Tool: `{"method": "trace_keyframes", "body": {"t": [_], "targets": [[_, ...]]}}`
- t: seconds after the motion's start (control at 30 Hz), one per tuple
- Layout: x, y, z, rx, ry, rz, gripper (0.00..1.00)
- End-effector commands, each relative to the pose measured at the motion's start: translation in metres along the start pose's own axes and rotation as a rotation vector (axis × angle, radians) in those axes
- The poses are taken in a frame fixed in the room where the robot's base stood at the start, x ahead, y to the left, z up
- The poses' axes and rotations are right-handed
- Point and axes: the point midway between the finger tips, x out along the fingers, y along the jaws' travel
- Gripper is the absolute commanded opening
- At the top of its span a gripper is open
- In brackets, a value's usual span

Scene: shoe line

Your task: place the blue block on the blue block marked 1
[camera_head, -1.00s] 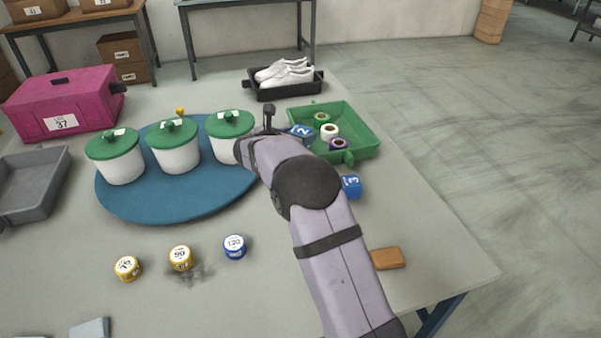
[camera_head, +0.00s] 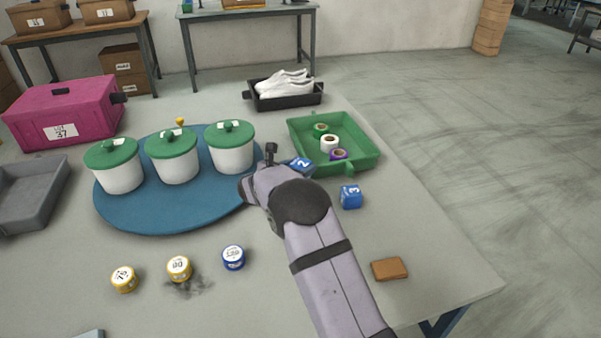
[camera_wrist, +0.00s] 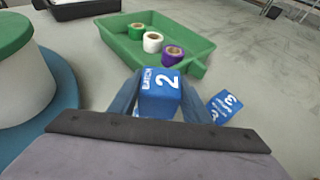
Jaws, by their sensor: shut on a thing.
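My gripper (camera_wrist: 158,98) is shut on a blue block marked 2 (camera_wrist: 160,90), with a finger on each side of it. The held block also shows in the head view (camera_head: 301,164), just past my wrist and near the green tray's front left corner. My arm hides most of the gripper there. Another blue block, marked 3 (camera_head: 350,196), sits on the table to the right of the held block; it also shows in the wrist view (camera_wrist: 225,105), just right of the right finger. I see no block marked 1 in either view. What lies directly under the held block is hidden.
The green tray (camera_head: 370,160) with several tape rolls stands just behind the blocks. A blue round mat (camera_head: 150,218) with white, green-lidded pots is to the left. Small round tins (camera_head: 233,257) and a brown block (camera_head: 389,268) lie nearer. The right table edge is close.

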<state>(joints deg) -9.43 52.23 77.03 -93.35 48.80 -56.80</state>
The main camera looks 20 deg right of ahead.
Motion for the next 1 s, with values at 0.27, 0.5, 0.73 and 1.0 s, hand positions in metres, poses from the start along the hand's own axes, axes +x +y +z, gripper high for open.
{"method": "trace_keyframes", "body": {"t": [0.27,0.5,0.73,1.0], "targets": [[0.007,0.0,-0.017,0.0,-0.002,0.0,0.18],[0.008,0.0,-0.019,0.0,-0.001,0.0,0.18],[0.008,0.0,-0.02,0.0,0.0,0.0,0.62],[0.008,0.0,-0.019,0.0,0.0,0.0,0.62]]}}
